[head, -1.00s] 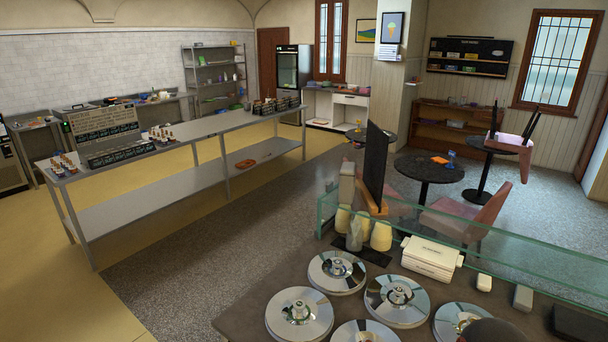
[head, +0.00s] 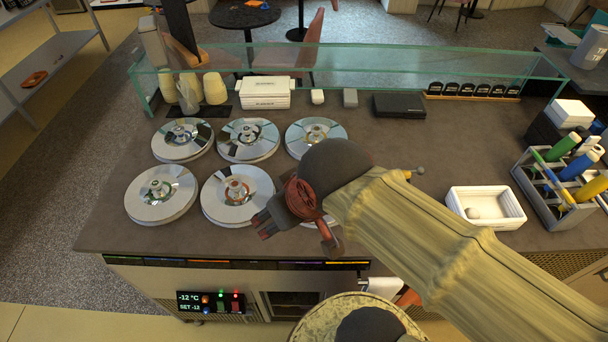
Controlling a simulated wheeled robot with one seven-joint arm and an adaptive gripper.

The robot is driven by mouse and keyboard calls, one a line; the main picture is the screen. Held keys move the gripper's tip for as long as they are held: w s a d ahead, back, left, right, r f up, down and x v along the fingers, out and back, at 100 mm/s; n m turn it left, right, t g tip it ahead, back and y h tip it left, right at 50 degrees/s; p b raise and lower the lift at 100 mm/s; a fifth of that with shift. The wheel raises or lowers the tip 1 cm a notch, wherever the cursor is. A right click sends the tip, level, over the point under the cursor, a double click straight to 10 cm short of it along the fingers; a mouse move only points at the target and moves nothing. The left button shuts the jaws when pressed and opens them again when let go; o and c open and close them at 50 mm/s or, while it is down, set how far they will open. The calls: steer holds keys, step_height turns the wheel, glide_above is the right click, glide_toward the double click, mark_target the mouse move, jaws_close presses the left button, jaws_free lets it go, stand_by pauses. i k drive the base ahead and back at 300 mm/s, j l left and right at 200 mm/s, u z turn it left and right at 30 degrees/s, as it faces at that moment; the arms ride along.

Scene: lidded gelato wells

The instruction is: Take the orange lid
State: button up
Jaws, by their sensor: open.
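Several round, shiny silver lids with centre knobs lie on the dark counter. The front-middle lid (head: 214,211) has an orange-brown tint around its knob and is the likeliest orange one, though reflections make this unsure. The back-middle lid (head: 235,153) also shows a reddish ring. The front-left lid (head: 142,207), back-left lid (head: 168,153) and back-right lid (head: 303,125) show greenish or mixed tints. My gripper (head: 296,230) is open and empty, just right of the front-middle lid and above the counter. It hides most of another lid at the front right.
A glass guard (head: 400,68) runs along the counter's back. Before it stand cream cone stacks (head: 215,88), a white box (head: 264,94) and a black box (head: 399,105). A white tray (head: 512,218) and a grey bottle caddy (head: 530,185) stand right. Bare counter lies left of the lids.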

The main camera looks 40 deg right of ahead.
mark_target(233, 195)
steer(key=i+j, duration=0.2)
steer(key=j, duration=0.25)
steer(key=i+j+z, duration=0.25)
steer(key=j+z, duration=0.25)
steer(key=j, duration=0.15)
steer(key=i+j+z, duration=0.1)
steer(key=j+z, duration=0.2)
steer(key=z, duration=0.8)
